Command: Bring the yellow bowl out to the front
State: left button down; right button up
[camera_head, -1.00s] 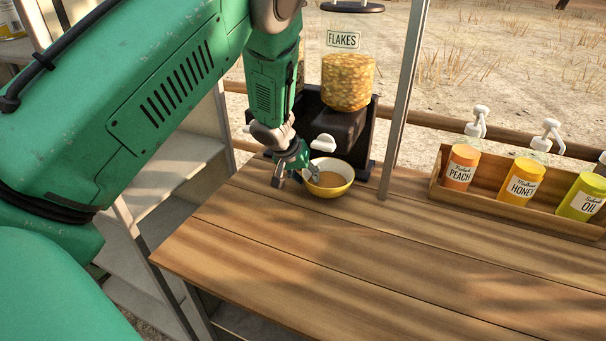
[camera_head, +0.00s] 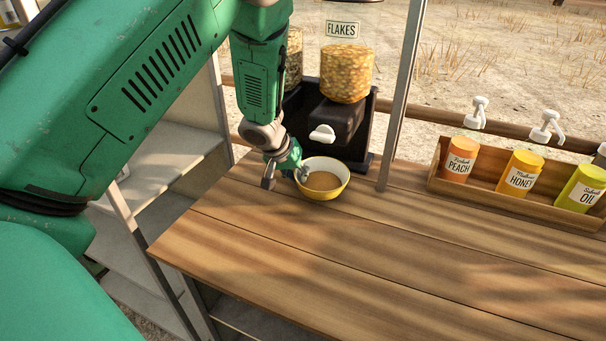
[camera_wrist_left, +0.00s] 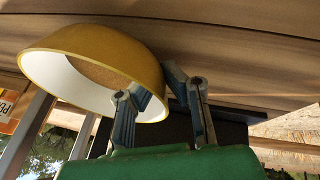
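The yellow bowl (camera_head: 326,194) has a white inside and tan contents. It is at the back of the wooden counter, in front of the dispenser. My left gripper (camera_head: 287,176) is at the bowl's left rim, with one finger inside the bowl and the other outside. In the left wrist view, the fingers (camera_wrist_left: 158,88) straddle the wall of the bowl (camera_wrist_left: 115,50) and look closed on it. Whether the bowl's base touches the counter I cannot tell. My right gripper is not in view.
The black-based flakes dispenser (camera_head: 348,128) stands behind the bowl. A metal post (camera_head: 398,110) rises to its right. A wooden rack (camera_head: 480,192) with peach (camera_head: 460,160), honey (camera_head: 520,175) and oil (camera_head: 578,190) bottles is at the right. The counter's front (camera_head: 390,265) is clear.

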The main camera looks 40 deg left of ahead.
pick_arm(q)
jog(key=shift+s+d+f+b, duration=0.1)
jog(key=shift+s+d+b, duration=0.25)
jog(key=shift+s, duration=0.9)
jog(key=shift+s+d+r+b, duration=0.1)
jog(key=shift+s+d+b, duration=0.2)
jog(key=shift+s, duration=1)
jog(key=shift+s+d+f+b, duration=0.1)
jog(key=shift+s+d+b, duration=0.2)
jog(key=shift+s, duration=0.95)
jog(key=shift+s+d+b, duration=0.25)
jog(key=shift+s+d, duration=0.05)
jog(key=shift+s, duration=1)
jog(key=shift+s+d+b, duration=0.2)
jog(key=shift+s+d, duration=0.1)
jog(key=shift+s, duration=0.95)
jog(key=shift+s+d+b, duration=0.25)
jog(key=shift+s+d, duration=0.05)
jog(key=shift+s, duration=1)
jog(key=c, duration=1.6)
grip_release()
jog(key=shift+c, duration=0.2)
jog(key=shift+r, duration=0.3)
jog(key=v, duration=0.5)
jog(key=shift+r, duration=0.25)
jog(key=shift+s+a+r, duration=0.2)
jog(key=shift+s+r, duration=0.15)
jog(key=shift+r, duration=0.25)
